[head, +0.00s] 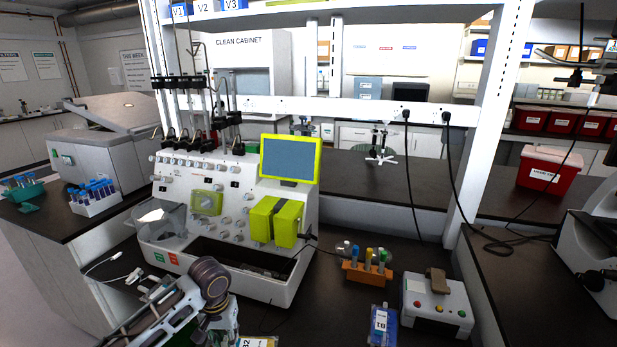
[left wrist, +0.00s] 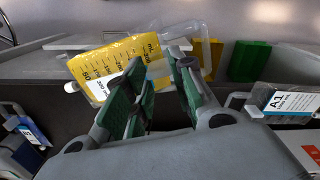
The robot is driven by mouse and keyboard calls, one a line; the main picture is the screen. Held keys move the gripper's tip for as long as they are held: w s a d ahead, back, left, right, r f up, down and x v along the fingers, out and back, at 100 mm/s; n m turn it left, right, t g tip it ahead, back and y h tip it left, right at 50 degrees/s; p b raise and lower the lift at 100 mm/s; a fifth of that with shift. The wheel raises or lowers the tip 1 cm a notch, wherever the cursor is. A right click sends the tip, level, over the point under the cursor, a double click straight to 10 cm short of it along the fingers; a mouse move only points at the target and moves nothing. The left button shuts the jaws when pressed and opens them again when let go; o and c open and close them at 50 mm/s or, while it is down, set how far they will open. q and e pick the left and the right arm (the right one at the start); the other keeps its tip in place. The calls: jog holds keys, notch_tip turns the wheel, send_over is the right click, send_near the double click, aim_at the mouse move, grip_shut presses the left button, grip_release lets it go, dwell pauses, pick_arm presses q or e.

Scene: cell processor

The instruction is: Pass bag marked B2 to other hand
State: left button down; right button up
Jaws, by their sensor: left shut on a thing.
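The bag marked B2 (head: 262,342) is only partly visible at the bottom edge of the head view, where its white label and some yellow show. In the left wrist view a yellow bag (left wrist: 118,58) with volume marks and a white label lies at the fingertips of my left gripper (left wrist: 166,68). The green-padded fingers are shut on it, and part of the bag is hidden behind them. In the head view my left arm comes in at the lower left, and its gripper is mostly cut off by the bottom edge. My right gripper is in neither view.
A white cell processor (head: 232,205) with a green-framed screen (head: 290,158) stands behind my left arm. A blue bag marked B1 (head: 382,326), an orange tube rack (head: 366,273) and a small button box (head: 436,303) are to the right. A bag labelled A1 (left wrist: 288,101) hangs at right in the wrist view.

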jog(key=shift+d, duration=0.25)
pick_arm(q)
jog(key=shift+r, duration=0.1)
jog(key=w+d+r+m, duration=0.2)
jog(key=d+r+m, duration=0.2)
jog(key=d+r, duration=0.5)
jog(key=w+d+r+m, duration=0.1)
jog(key=d+r+m, duration=0.3)
jog(key=d+r, duration=0.5)
jog(key=shift+w+d+r, duration=0.2)
jog(key=shift+w+r, duration=0.15)
jog(key=shift+r, duration=1.45)
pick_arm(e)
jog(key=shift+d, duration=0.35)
